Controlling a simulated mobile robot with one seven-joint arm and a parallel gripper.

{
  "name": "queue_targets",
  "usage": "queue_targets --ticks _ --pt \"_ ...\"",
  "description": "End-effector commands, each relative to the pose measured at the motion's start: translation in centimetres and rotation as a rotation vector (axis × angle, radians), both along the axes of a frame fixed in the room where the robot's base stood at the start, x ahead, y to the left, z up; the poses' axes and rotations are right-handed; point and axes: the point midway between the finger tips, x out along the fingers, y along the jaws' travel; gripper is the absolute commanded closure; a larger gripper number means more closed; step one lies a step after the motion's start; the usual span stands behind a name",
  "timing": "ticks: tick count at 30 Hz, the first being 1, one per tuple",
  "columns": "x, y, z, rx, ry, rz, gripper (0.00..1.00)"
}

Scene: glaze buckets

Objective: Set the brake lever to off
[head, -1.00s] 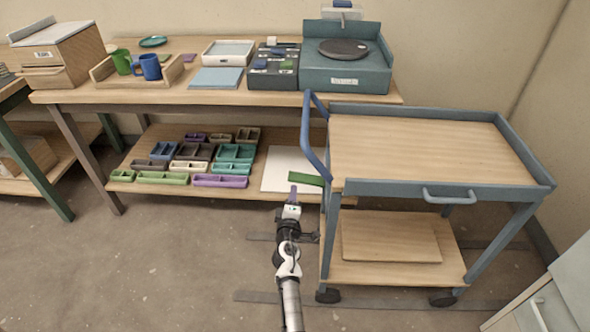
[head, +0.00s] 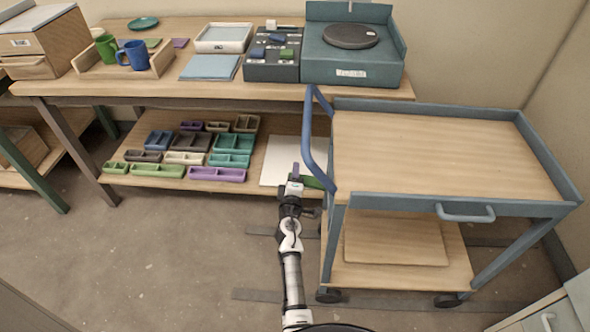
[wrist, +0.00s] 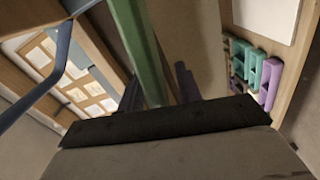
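The brake lever (head: 318,184) is a flat green bar at the left side of the blue-framed cart, below its blue push handle. My gripper (head: 295,173), with purple-tinted fingers, is at the lever's left end in the head view. In the wrist view the green lever (wrist: 144,50) runs down between the two dark fingers of my gripper (wrist: 160,90), nearer the left one. A gap shows between the lever and the right finger, so the gripper is open. The lever's near end is hidden behind the gripper body. I cannot read any brake marking.
The cart (head: 445,160) stands at the right, its blue push handle (head: 318,135) rising close to my gripper. A workbench (head: 150,92) with mugs and boxes is behind, with several small trays on its lower shelf. The floor (head: 170,255) at the left is clear.

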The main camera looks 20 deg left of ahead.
Motion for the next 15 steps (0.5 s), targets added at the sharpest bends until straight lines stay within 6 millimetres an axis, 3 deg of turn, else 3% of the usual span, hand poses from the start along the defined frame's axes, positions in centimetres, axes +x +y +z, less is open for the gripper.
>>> queue_targets --ticks 9,15 --pt "-0.01 0.0 -0.02 0.0 0.0 0.0 0.67" --pt "-0.01 0.0 -0.01 0.0 0.0 0.0 0.93"
